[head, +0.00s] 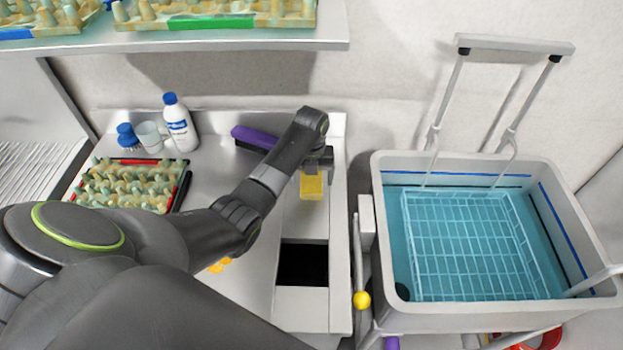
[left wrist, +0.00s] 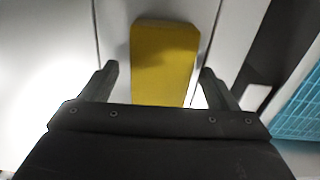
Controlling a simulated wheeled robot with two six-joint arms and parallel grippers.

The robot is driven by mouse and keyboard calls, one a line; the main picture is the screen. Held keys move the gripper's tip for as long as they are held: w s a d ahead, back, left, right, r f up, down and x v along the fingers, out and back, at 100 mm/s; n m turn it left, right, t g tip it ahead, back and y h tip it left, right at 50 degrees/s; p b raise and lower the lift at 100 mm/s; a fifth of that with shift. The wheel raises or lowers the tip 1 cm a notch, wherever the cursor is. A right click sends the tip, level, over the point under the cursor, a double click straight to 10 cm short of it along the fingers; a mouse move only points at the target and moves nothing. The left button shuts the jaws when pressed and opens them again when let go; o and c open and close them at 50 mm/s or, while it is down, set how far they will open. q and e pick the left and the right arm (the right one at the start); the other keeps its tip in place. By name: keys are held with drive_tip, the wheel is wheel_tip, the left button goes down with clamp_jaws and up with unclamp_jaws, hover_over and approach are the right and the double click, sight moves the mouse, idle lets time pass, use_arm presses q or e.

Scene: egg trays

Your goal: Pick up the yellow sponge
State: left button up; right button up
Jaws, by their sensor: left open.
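The yellow sponge (head: 312,187) lies on the right part of the metal counter, below the end of my left arm. In the left wrist view the sponge (left wrist: 165,62) shows as an upright yellow block shape between the two fingers. My left gripper (head: 318,165) is just above the sponge in the head view and partly hides its far end. In the left wrist view the left gripper (left wrist: 160,80) is open, with a finger to each side of the sponge and gaps between. My right gripper is not in view.
A purple-handled brush (head: 252,137) lies behind the arm. A dark opening (head: 303,264) is in the counter in front. A basin (head: 386,165) with blue water and a wire basket stands to the right. A tray (head: 180,190), bottle (head: 180,125) and mug (head: 148,136) stand left.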

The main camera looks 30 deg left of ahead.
sight(312, 178)
use_arm(q)
drive_tip(key=shift+f, duration=0.25)
drive_tip(key=shift+c, duration=0.4)
drive_tip(key=c, duration=1)
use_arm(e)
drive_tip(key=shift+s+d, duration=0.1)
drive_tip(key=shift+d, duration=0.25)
use_arm(q)
drive_tip(key=shift+r, duration=0.1)
